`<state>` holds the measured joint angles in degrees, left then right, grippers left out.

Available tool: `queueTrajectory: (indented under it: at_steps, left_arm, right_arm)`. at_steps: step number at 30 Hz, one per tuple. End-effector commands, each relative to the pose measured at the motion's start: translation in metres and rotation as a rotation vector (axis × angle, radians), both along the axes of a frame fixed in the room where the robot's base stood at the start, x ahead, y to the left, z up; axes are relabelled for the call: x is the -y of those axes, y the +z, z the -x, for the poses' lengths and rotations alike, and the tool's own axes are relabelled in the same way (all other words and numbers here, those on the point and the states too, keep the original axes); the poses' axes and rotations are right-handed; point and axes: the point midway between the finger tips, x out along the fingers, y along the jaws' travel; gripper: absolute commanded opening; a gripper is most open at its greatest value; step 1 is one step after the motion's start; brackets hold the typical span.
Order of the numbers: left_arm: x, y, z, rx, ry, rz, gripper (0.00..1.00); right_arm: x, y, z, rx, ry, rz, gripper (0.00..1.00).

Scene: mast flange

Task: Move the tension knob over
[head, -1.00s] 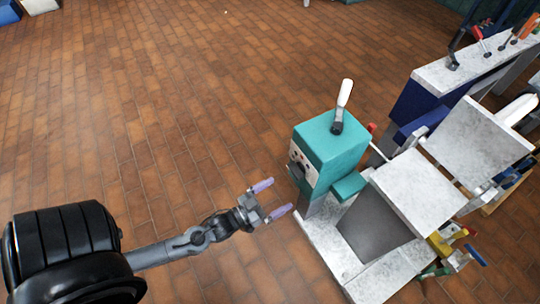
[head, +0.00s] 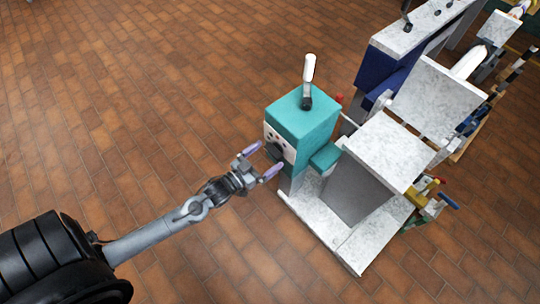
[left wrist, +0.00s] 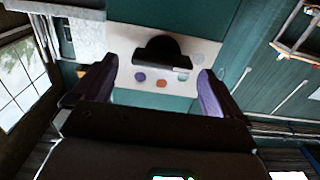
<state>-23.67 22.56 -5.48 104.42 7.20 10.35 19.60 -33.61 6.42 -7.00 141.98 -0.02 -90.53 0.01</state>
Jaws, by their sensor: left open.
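A black round knob (head: 274,152), which I take for the tension knob, sits on the pale front panel of a teal box (head: 305,122). In the left wrist view the knob (left wrist: 162,48) has a dark rounded top and a straight bar below it. Small coloured buttons show beside it. My left gripper (head: 268,157) is open and empty, its lilac fingertips just in front of the panel. In the left wrist view the fingertips (left wrist: 157,68) lie to either side of the knob, with visible gaps. I cannot tell how deep they reach. My right gripper is not in view.
A lever with a white handle (head: 309,70) stands on top of the teal box. White stone-like slabs (head: 390,150) and a dark blue block (head: 380,75) stand to the right. The tiled floor (head: 130,110) on the left is clear.

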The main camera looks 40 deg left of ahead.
Motion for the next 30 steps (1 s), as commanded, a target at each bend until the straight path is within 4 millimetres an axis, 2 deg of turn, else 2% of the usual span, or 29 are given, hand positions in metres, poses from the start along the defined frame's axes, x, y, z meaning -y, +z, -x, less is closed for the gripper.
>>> queueTrajectory:
  at_steps: [6,17,20,28,30]
  left_arm:
    - [0.002,-0.001,-0.019,0.001,0.000,0.000,1.00]
    - [0.003,0.000,-0.022,-0.001,0.000,0.000,1.00]
    - [0.003,0.000,-0.022,-0.001,0.000,0.000,0.88]
    - [0.003,0.000,-0.022,-0.001,0.000,0.000,0.46]
    - [0.003,0.000,-0.022,-0.001,0.000,-0.001,0.46]
  right_arm:
    - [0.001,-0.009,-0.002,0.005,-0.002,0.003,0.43]
    - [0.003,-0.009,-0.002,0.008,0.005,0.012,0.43]
    - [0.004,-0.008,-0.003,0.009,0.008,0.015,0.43]
    - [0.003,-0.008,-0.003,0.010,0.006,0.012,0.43]
    - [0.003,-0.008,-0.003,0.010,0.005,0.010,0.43]
